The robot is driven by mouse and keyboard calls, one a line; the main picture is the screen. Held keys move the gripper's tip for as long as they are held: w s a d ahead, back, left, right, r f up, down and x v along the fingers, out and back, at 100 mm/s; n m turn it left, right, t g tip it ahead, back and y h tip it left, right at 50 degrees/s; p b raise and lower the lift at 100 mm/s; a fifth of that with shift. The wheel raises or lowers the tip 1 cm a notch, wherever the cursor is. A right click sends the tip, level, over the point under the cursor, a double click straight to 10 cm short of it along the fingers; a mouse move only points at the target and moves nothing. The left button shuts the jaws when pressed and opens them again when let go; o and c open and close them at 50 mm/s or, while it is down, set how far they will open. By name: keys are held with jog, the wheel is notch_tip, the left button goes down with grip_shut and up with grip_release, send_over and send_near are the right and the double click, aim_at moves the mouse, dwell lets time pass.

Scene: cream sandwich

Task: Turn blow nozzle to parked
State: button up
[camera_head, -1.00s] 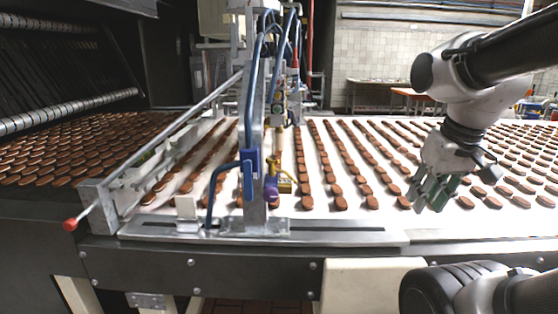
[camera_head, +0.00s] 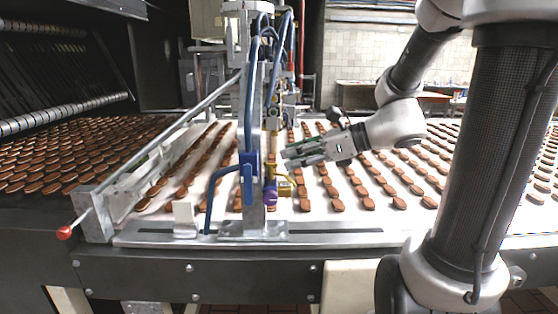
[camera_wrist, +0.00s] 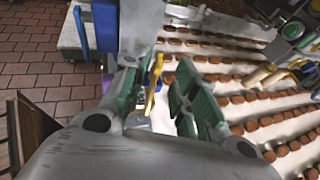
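A yellow brass fitting (camera_head: 284,186) with a purple knob (camera_head: 270,193) sits low on the metal post (camera_head: 254,140) above the conveyor. Its yellow part (camera_wrist: 154,84) shows between my fingers in the wrist view. I cannot tell for sure which part is the blow nozzle or how it is turned. My gripper (camera_head: 287,158) has green fingers and points left, just above and beside the yellow fitting. In the wrist view my gripper (camera_wrist: 164,72) is open, its fingers apart on either side of the yellow part. Contact cannot be made out.
A blue clamp (camera_head: 249,175) and hose are on the post. A slanted rail with a red tip (camera_head: 64,232) lies left. Rows of brown biscuits cover the white belt (camera_head: 315,185). Tan pipes (camera_wrist: 268,74) show at right in the wrist view.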

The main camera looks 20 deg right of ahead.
jog(key=x, duration=0.4)
jog(key=shift+a+f, duration=0.1)
jog(key=shift+a, duration=0.05)
grip_shut()
jog(key=shift+w, duration=0.1)
